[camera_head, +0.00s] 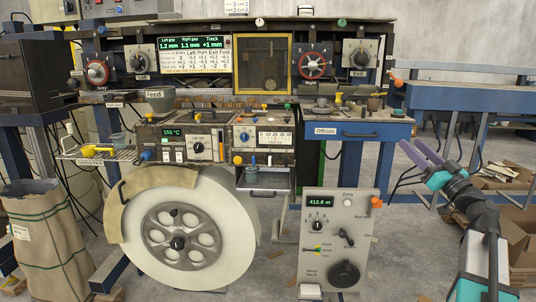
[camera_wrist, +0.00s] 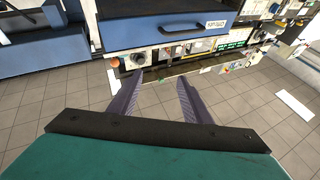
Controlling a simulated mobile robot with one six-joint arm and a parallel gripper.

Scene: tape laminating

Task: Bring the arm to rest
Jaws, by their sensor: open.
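My gripper (camera_head: 418,157) is at the right of the head view, raised in front of the blue table at the right. Its two purple fingers are spread apart and nothing is between them. In the wrist view my gripper (camera_wrist: 158,92) shows the same open fingers, with tiled floor and the edge of the machine bench beyond them. My arm reaches up from the bottom right corner of the head view. The gripper appears apart from everything around it.
The blue Offcuts drawer (camera_head: 345,132) and the grey control panel (camera_head: 338,240) stand left of my gripper. A large pale roll (camera_head: 225,235) is at the lower left. A blue table (camera_head: 465,97) is behind my gripper. Open cardboard boxes (camera_head: 510,172) lie on the floor at right.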

